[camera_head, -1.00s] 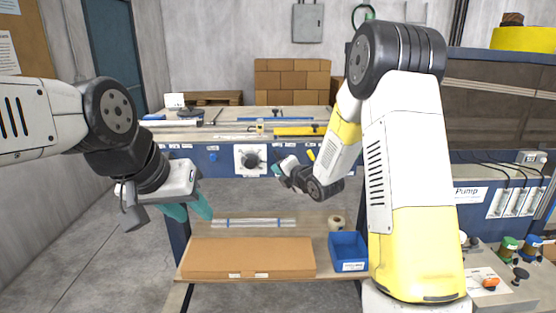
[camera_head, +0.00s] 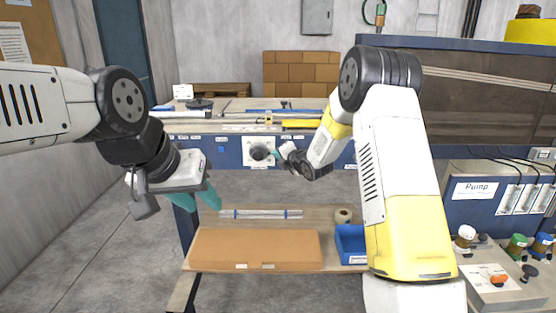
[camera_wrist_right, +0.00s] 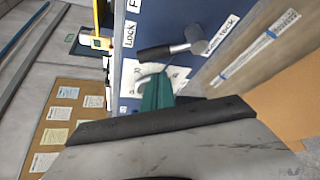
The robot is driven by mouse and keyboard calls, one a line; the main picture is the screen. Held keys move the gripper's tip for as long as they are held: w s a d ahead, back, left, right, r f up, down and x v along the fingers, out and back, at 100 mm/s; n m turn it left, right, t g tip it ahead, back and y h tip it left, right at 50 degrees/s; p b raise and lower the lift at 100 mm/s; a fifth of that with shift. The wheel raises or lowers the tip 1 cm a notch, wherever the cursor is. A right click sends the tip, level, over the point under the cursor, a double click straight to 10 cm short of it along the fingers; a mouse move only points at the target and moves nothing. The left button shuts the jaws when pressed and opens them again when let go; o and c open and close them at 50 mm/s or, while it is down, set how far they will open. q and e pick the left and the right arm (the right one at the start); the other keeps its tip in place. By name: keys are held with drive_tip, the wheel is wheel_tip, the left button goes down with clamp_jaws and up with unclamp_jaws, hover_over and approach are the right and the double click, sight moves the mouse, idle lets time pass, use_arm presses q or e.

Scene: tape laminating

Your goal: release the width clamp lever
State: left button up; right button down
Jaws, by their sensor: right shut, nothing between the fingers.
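The lever (camera_wrist_right: 163,51) shows in the right wrist view, with a black handle and a grey metal end, on the blue panel beside a "Width lock" label. My right gripper (camera_wrist_right: 158,82) is shut and empty, its teal fingertips just below the handle in the picture; whether they touch it I cannot tell. In the head view my right gripper (camera_head: 277,154) is at the blue front panel, just right of the white plate with a black knob (camera_head: 259,151); the lever is not clear there. My left gripper (camera_head: 196,198) is open and empty, held in the air at left.
The machine's blue front panel (camera_head: 225,157) runs under a bench top with rails and a yellow bar (camera_head: 300,124). Below, a shelf carries a flat cardboard box (camera_head: 255,247), clear strips (camera_head: 260,214), a tape roll (camera_head: 343,215) and a blue bin (camera_head: 350,243).

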drive_tip(key=shift+w+d+r, duration=0.15)
drive_tip(key=shift+d+r, duration=0.35)
drive_tip(key=shift+d, duration=0.35)
drive_tip(key=shift+d+r+m+y, duration=0.15)
drive_tip(key=shift+d+m+y, duration=0.1)
drive_tip(key=shift+m+y, duration=0.05)
drive_tip(key=d+m+t, duration=0.1)
drive_tip(key=m, duration=0.2)
drive_tip(key=d+m+t+y, duration=0.1)
drive_tip(key=d+m+t, duration=0.1)
drive_tip(key=m, duration=0.1)
drive_tip(key=d+m+t+y, duration=0.1)
drive_tip(key=d+m, duration=0.1)
drive_tip(key=shift+d+r+m+t, duration=0.15)
drive_tip(key=shift+r+m+t, duration=0.25)
drive_tip(key=shift+d, duration=0.15)
idle(0.7)
